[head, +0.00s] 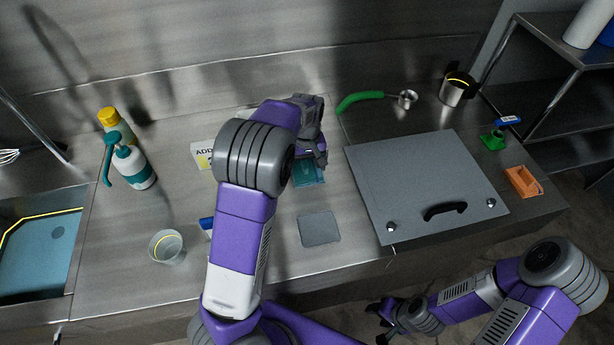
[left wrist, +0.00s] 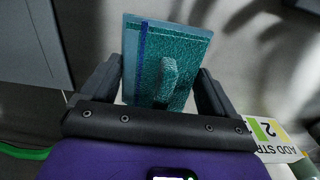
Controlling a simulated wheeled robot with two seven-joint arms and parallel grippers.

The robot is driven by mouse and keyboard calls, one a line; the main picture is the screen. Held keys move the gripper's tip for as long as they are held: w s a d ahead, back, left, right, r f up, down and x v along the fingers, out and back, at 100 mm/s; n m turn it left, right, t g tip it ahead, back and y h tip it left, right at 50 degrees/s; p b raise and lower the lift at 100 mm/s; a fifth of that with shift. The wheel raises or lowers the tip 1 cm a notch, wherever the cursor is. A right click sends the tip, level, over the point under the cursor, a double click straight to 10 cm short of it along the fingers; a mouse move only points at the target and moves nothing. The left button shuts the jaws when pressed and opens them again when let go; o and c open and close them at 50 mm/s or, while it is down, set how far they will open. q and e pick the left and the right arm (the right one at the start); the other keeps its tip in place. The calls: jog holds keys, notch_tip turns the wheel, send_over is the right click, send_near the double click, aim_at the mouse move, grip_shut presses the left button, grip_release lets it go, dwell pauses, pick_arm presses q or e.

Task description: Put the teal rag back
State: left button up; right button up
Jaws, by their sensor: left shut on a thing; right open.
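The teal rag (head: 308,174) shows under my left gripper (head: 318,156) at the middle of the steel counter in the head view. In the left wrist view the teal rag (left wrist: 152,60) has a dark blue stripe and a raised ridge. It lies between the fingers of my left gripper (left wrist: 160,92), which is shut on it. A paler teal edge shows behind the rag; I cannot tell if this is a separate mat. My right gripper (head: 384,320) is open and empty, in front of the counter.
A grey square pad (head: 320,228) lies nearer the counter's front edge. A covered griddle (head: 425,180) with a black handle stands to the right. A green-handled ladle (head: 362,99) lies behind it. A spray bottle (head: 132,163) and a clear cup (head: 167,247) stand left.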

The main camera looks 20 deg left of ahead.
aim_at(307, 176)
pick_arm(q)
jog(key=shift+f+b, duration=0.55)
jog(key=shift+f, duration=2.05)
jog(key=shift+f, duration=0.15)
jog(key=o, duration=0.9)
jog(key=shift+o, duration=0.2)
notch_tip(307, 176, up, 12)
jog(key=p, duration=0.2)
jog(key=shift+p, duration=0.3)
